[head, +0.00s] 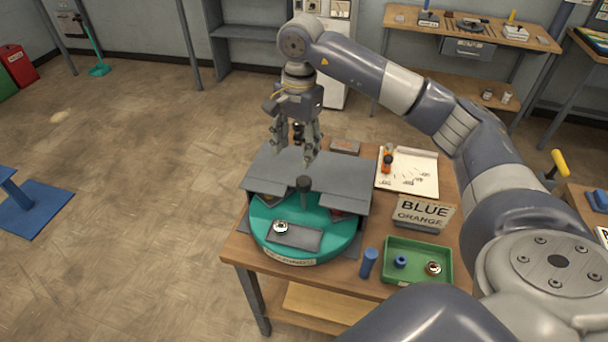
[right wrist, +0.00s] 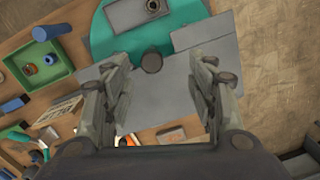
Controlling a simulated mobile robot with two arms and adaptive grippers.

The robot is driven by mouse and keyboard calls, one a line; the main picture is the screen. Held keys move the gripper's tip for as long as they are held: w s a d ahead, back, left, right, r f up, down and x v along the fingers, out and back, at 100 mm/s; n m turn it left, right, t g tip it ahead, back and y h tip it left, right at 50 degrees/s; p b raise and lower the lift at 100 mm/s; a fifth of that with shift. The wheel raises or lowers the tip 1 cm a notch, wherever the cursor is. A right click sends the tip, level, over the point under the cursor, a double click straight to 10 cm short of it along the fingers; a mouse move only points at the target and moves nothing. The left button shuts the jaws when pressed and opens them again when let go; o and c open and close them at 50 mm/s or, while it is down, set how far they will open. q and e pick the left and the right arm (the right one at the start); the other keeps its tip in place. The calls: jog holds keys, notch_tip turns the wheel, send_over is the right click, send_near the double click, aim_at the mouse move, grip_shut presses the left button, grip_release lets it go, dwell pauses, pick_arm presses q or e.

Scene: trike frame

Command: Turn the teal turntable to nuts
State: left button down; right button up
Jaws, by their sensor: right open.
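The teal turntable (head: 258,238) sits on the wooden table, its back half under a grey cover (head: 335,172). A dark upright knob (head: 304,192) stands at the front edge of the cover. A grey pad (head: 300,238) with a metal nut (head: 281,227) lies in the exposed front section. My right gripper (head: 296,153) is open and empty, pointing down above the cover, behind the knob. In the right wrist view the turntable (right wrist: 102,38) and knob (right wrist: 151,62) show beyond the open fingers (right wrist: 162,64). My left gripper is out of view.
Right of the turntable are a blue cylinder (head: 368,263), a green tray (head: 446,262) holding a blue piece and a nut, and a sign (head: 424,212) reading BLUE ORANGE.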

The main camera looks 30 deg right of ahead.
aim_at(304, 180)
jog(key=shift+h, duration=0.4)
jog(key=f+p, duration=0.1)
jog(key=f, duration=0.2)
jog(key=d+f+p, duration=0.1)
jog(key=f, duration=0.2)
jog(key=d+f+p, duration=0.1)
jog(key=f, duration=0.3)
jog(key=shift+s+f, duration=0.1)
jog(key=shift+s, duration=0.05)
grip_shut()
